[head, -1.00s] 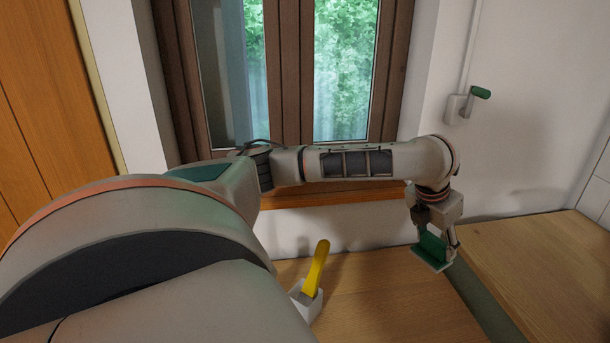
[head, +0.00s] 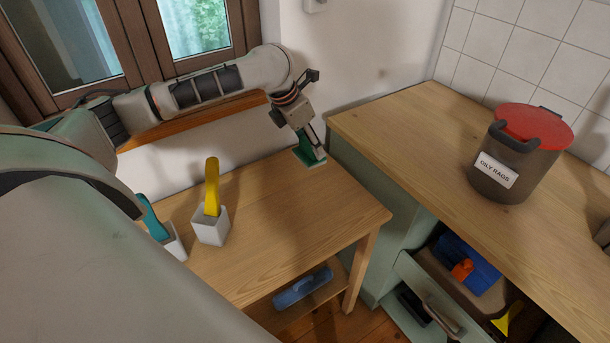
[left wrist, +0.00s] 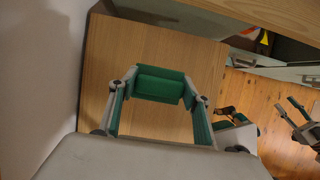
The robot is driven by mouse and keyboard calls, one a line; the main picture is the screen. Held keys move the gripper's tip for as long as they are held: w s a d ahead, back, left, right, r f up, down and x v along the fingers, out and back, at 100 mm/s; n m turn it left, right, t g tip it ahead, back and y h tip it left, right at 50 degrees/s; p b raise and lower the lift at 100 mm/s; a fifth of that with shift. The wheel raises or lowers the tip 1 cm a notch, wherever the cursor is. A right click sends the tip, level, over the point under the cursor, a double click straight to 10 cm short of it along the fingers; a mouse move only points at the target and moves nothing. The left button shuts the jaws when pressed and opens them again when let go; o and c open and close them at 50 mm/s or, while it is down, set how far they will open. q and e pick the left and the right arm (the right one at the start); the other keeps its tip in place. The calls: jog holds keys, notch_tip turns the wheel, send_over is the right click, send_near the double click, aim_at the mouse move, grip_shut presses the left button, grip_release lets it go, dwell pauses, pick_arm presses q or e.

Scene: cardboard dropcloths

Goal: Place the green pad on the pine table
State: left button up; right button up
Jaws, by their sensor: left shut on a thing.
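My left gripper (head: 308,150) is shut on the green pad (head: 312,158), at the back right corner of the pine table (head: 290,220). In the left wrist view the pad (left wrist: 160,85) sits between the fingertips of my left gripper (left wrist: 158,90), with bare table top (left wrist: 135,45) around it. I cannot tell whether the pad touches the table. In the left wrist view, what looks like my right gripper (left wrist: 298,122) shows small at the right edge above the floor; its jaw state is unclear.
A yellow-handled tool (head: 212,187) and a teal-handled tool (head: 153,220) stand in pale blocks on the table's left. A blue tool (head: 303,287) lies on its lower shelf. The counter (head: 420,130) at right holds an oily rags bin (head: 513,160); an open drawer (head: 430,305) sits below.

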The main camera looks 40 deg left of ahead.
pick_arm(q)
notch_tip(320, 180, down, 9)
jog(key=shift+b, duration=0.55)
notch_tip(320, 180, down, 4)
jog(key=shift+r+b, duration=0.1)
jog(key=shift+b, duration=0.2)
jog(key=o, duration=1.1)
jog(key=shift+o, duration=0.2)
